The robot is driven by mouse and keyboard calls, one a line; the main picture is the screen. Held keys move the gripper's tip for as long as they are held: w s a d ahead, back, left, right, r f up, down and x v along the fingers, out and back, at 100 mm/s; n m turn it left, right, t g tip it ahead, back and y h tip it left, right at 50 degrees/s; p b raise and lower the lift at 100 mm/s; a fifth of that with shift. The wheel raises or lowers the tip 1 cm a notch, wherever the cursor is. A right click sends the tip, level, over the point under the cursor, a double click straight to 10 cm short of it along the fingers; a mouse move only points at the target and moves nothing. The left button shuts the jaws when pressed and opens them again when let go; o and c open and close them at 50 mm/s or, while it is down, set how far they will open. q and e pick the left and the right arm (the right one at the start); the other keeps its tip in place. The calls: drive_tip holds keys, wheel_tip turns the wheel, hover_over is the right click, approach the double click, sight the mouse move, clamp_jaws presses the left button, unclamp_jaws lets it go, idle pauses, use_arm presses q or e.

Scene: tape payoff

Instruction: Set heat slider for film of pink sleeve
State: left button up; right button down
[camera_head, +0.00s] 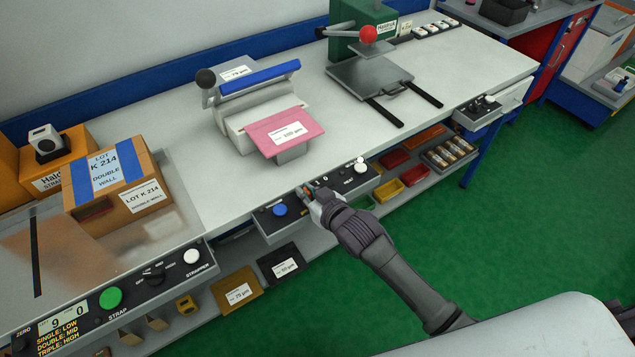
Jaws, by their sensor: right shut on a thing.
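The pink sleeve (284,133) lies across the front of the bench sealer (239,122), with a white label that seems to read 100 µm. The sealer's blue bar (259,77) is raised above it. A grey control panel (265,224) is set in the bench's front edge, with a blue button (280,210) and a white knob (360,163). My right gripper (309,192) is at the middle of this panel, shut on a small part there, apparently the heat slider's handle. The gripper hides the part and most of its scale. My left gripper is out of view.
A black pouch (281,264) and an ochre pouch (237,290) lie on the shelf below. A cardboard box (117,187) stands at left. A green press (361,28) with a red ball knob stands at the back. The bench between sealer and press is clear.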

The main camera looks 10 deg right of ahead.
drive_tip(key=shift+a, duration=0.15)
drive_tip(key=c, duration=1.2)
unclamp_jaws()
drive_tip(key=shift+s+a, duration=0.1)
drive_tip(key=shift+a, duration=0.05)
drive_tip(key=shift+s+d, duration=0.15)
drive_tip(key=shift+d, duration=0.05)
drive_tip(key=v, duration=1.1)
drive_tip(key=shift+s+r, duration=0.15)
drive_tip(key=shift+s, duration=0.15)
